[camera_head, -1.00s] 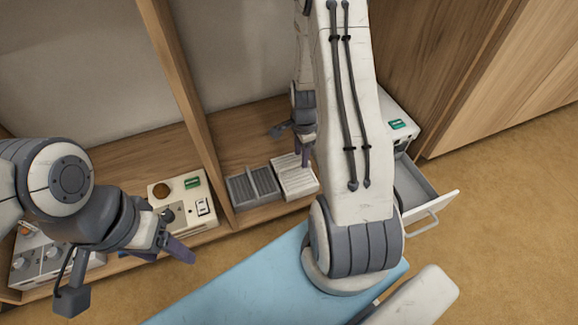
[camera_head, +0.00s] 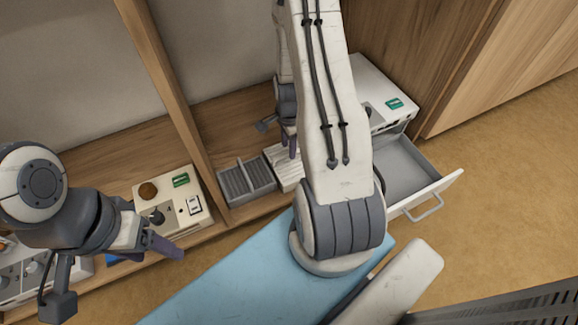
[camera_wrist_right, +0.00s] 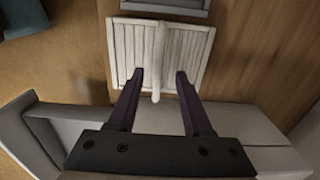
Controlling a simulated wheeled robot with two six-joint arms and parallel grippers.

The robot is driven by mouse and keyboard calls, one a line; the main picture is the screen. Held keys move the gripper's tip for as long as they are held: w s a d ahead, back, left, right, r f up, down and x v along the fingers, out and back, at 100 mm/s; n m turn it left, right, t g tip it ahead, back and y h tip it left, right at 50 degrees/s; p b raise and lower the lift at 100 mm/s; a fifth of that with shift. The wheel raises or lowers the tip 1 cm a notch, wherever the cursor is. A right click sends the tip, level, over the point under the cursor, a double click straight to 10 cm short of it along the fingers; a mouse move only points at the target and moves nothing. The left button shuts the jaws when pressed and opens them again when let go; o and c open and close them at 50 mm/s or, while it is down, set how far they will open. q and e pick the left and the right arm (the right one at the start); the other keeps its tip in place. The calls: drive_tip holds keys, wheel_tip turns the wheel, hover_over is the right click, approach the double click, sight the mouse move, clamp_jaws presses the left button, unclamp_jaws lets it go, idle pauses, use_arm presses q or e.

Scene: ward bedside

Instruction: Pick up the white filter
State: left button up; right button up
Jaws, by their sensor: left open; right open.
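The white filter (camera_head: 285,172) lies on the wooden shelf, ribbed, beside a grey ribbed filter (camera_head: 243,182). My right arm hides part of it in the head view. In the right wrist view the white filter (camera_wrist_right: 187,50) shows its ribbed face and a raised central bar. My right gripper (camera_wrist_right: 159,74) is open, with a fingertip on each side of the bar's near end; contact cannot be told. In the head view my right gripper (camera_head: 279,138) is over the filter. My left gripper (camera_head: 165,243) is open and empty, in front of the control box.
A control box (camera_head: 172,208) with a knob and green display stands left of the filters. A white device (camera_head: 376,88) stands to the right, near an open grey drawer (camera_head: 408,174). A blue surface (camera_head: 262,270) lies in front, below my right arm.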

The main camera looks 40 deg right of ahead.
sight(289, 161)
wheel_tip(289, 161, down, 4)
drive_tip(key=b, duration=0.3)
drive_tip(key=shift+s+f, duration=0.15)
clamp_jaws()
idle(1.1)
